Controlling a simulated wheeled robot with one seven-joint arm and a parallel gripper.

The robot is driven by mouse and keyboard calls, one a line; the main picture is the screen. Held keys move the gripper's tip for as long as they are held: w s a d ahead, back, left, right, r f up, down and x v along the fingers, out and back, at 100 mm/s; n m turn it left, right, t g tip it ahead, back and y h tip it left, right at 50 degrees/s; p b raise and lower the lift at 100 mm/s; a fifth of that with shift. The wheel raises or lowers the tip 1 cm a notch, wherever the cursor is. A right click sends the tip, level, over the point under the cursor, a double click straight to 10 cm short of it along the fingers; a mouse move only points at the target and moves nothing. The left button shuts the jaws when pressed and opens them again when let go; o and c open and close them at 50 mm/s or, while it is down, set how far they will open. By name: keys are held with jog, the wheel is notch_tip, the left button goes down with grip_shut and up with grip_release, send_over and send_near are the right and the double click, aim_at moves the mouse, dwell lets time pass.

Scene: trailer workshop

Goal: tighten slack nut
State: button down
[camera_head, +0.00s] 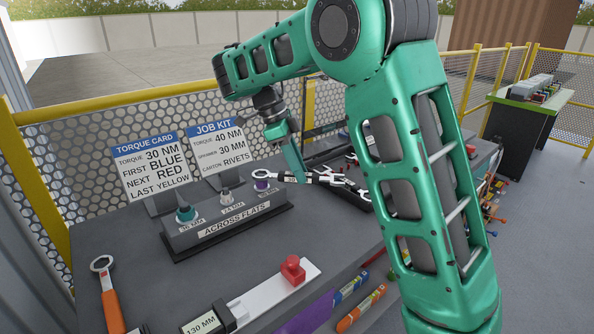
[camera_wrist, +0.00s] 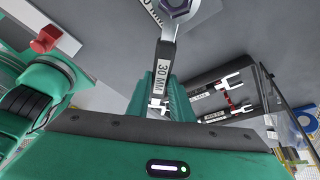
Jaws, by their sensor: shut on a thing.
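My gripper (camera_head: 297,176) is shut on a spanner marked 30 MM (camera_wrist: 165,68), which also shows in the head view (camera_head: 272,174). The spanner's ring end points left, over the purple nut (camera_head: 261,186) at the right end of the "ACROSS FLATS" stand (camera_head: 235,227). In the wrist view a hex nut (camera_wrist: 175,5) shows inside the ring at the top edge. I cannot tell how far the ring sits down on it. A teal nut (camera_head: 186,214) and a grey nut (camera_head: 226,196) stand left on the same stand.
The job kit card (camera_head: 217,146) reads 40 NM, spanner 30 MM; the torque card (camera_head: 151,163) reads 30 NM. More spanners lie in a dark tray (camera_wrist: 206,83) right of the gripper. An orange-handled spanner (camera_head: 110,305) and a 130 MM gauge with red block (camera_head: 292,270) lie in front.

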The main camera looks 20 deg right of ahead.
jog(key=shift+f, duration=1.1)
jog(key=s+a+m+g+y, duration=0.2)
jog(key=s+a+m, duration=0.2)
jog(key=a+m, duration=0.2)
jog(key=shift+s+m, duration=0.35)
jog(key=shift+m, duration=1.05)
jog(key=shift+r, duration=0.1)
jog(key=shift+w+d+n, duration=0.15)
jog(key=shift+d+n, duration=0.25)
jog(key=shift+n, duration=0.2)
